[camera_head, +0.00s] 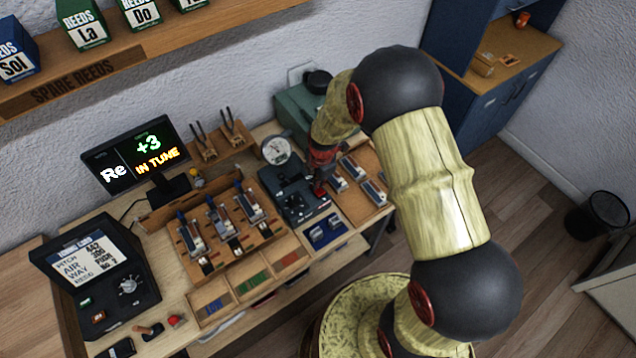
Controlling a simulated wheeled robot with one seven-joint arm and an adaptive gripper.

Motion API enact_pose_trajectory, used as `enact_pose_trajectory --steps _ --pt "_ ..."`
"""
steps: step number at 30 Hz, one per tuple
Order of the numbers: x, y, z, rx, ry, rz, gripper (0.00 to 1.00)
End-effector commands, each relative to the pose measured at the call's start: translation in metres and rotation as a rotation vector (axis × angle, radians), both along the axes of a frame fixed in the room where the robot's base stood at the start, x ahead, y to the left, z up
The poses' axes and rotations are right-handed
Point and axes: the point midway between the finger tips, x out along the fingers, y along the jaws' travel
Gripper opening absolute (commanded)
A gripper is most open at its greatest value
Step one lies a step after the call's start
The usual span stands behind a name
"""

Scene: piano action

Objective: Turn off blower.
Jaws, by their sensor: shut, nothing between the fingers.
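A dark boxy unit (297,203) with small knobs stands on the bench beside a round white gauge (276,150); it looks like the blower, but I see no readable label. My gripper (319,187) is shut and empty, pointing down at the right part of this unit. A small red part shows at its fingertips; I cannot tell whether it is a switch or whether the fingers touch it. My arm comes in from the right and hides part of the area behind. A green box (291,113) with a black round top stands behind the gripper.
A monitor (137,158) reads "Re +3 IN TUNE". A wooden rack (225,232) with several reed pieces stands left of the dark unit. A tray (377,177) with more pieces lies right of the gripper. An open case (97,280) sits at the front left.

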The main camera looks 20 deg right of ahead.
Motion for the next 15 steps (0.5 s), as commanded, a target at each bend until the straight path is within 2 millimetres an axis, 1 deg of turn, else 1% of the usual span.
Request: enact_pose_trajectory --steps 1,15 --pt "-0.003 0.0 -0.003 0.0 0.007 0.0 0.0" --pt "-0.021 -0.005 -0.003 0.0 0.014 -0.001 0.0"
